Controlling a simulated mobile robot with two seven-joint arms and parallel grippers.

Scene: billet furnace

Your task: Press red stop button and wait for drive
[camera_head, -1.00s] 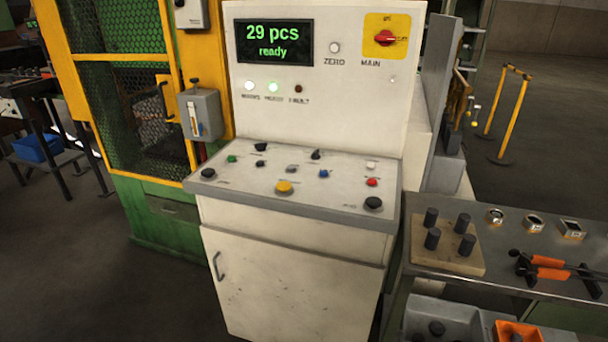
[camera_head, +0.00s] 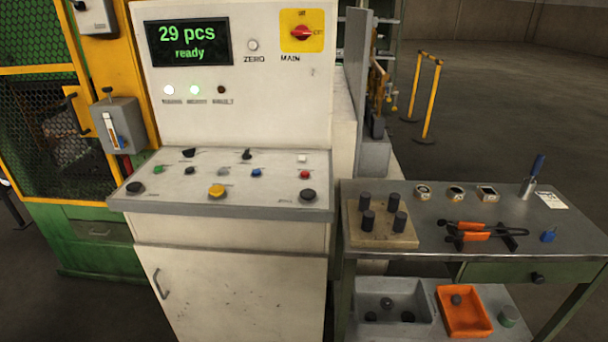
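The red button (camera_head: 305,174) sits on the right part of the sloped panel (camera_head: 236,196) of the white control cabinet (camera_head: 240,285). A white button (camera_head: 302,158) is just behind it and a large black button (camera_head: 308,195) in front of it. A yellow button (camera_head: 217,191), a blue one (camera_head: 256,172) and a green one (camera_head: 158,169) are also on the panel. The display (camera_head: 188,44) reads "29 pcs ready". Below it two lamps (camera_head: 181,90) are lit and the third, dark red one (camera_head: 221,89) is unlit. Neither gripper is in view.
A workbench (camera_head: 430,236) stands right of the cabinet, with a peg block (camera_head: 381,226), gauges and orange-handled tongs (camera_head: 470,232). Its lower shelf holds a grey bin (camera_head: 390,291) and an orange bin (camera_head: 463,310). A yellow-framed mesh cage (camera_head: 35,110) stands left. Open floor lies behind right.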

